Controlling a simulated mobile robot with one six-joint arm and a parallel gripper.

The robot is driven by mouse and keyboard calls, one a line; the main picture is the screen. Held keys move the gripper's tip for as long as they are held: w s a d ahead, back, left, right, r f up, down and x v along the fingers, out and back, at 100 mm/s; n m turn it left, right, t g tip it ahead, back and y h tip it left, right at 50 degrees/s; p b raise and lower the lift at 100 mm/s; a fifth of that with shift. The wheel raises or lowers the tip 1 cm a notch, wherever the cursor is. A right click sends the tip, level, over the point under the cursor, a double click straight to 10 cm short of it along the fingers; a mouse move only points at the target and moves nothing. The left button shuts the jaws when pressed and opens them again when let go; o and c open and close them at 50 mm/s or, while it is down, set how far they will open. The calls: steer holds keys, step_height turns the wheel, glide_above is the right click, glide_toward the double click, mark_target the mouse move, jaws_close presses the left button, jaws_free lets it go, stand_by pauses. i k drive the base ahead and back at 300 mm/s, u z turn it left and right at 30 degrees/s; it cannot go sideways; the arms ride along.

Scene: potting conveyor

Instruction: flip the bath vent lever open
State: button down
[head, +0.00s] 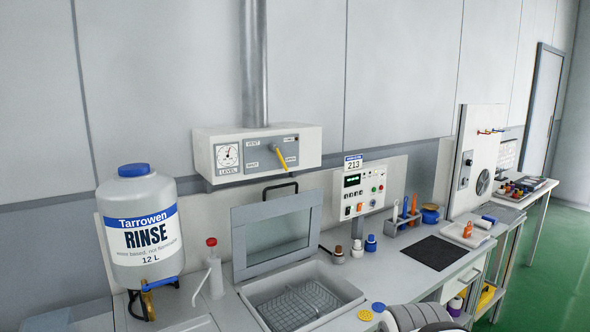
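The bath vent lever (282,159) is a yellow handle on the grey panel (265,151) of a white box (204,159) on the wall, below a vertical metal pipe. The panel's upper label reads VENT. The lever slants down and to the right, its tip below the small right-hand label; the small labels are too blurred to read surely. Nothing touches the lever. A grey and dark rounded part at the bottom edge looks like my arm. My gripper's fingers do not show.
Below the box, a bath with a wire basket (300,303) has its glazed lid (240,263) raised. A large RINSE bottle (142,262) stands at left. A control box (359,199) and small bottles stand to the right. The wall space in front of the lever looks clear.

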mark_target(272, 146)
steer(key=z, duration=0.05)
steer(key=i, duration=1)
steer(key=z, duration=0.05)
